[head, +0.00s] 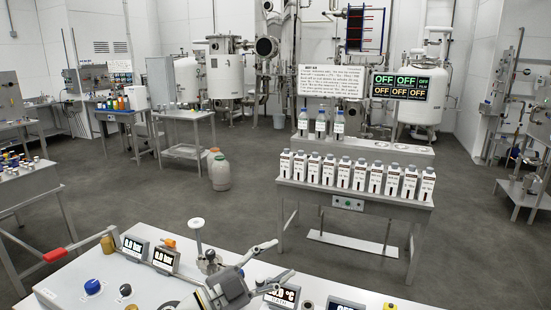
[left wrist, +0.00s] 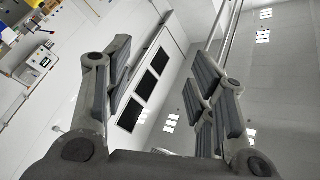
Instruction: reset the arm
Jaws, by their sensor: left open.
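My left gripper (head: 281,262) reaches over the white control panel at the bottom of the head view, its fingers spread and nothing between them. My right gripper is not in view.
The panel (head: 70,285) carries a red-handled lever (head: 55,255), a blue knob (head: 92,287), a pressure display (head: 135,247) and a white-topped valve (head: 197,224). Behind it, a bench (head: 350,203) holds a row of white bottles (head: 345,172). Grey floor (head: 130,210) is open at left.

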